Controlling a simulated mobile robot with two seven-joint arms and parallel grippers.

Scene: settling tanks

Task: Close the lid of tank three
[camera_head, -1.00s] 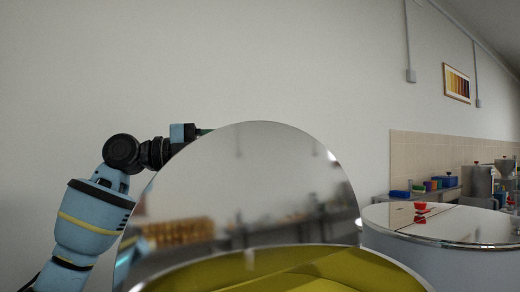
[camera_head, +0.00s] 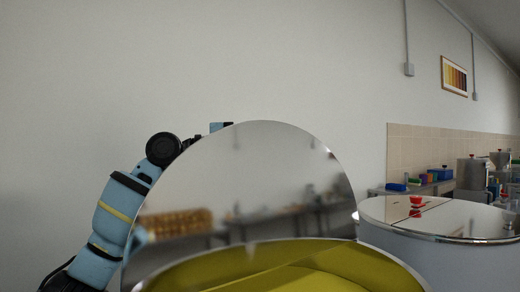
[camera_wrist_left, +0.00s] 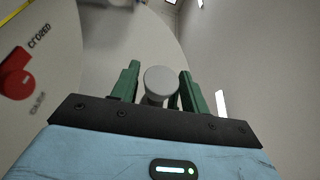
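A large round mirror-like lid (camera_head: 250,185) stands raised, nearly upright, in the head view. Below it is an open tank with yellow contents (camera_head: 330,272). My left arm reaches behind the lid from the left, and the lid hides its gripper there. In the left wrist view, my left gripper (camera_wrist_left: 157,88) has its green fingers apart, with a grey round-ended piece (camera_wrist_left: 158,80) between them. I cannot tell whether they touch it. A pale lid face (camera_wrist_left: 60,75) with a red knob (camera_wrist_left: 15,72) and lettering lies to the left. My right gripper is not in view.
A second tank with a shut shiny lid (camera_head: 450,217) and a red knob (camera_head: 416,205) stands close on the right. A counter with coloured boxes (camera_head: 440,174) and metal vessels is farther back. A plain wall (camera_head: 200,60) rises behind the raised lid.

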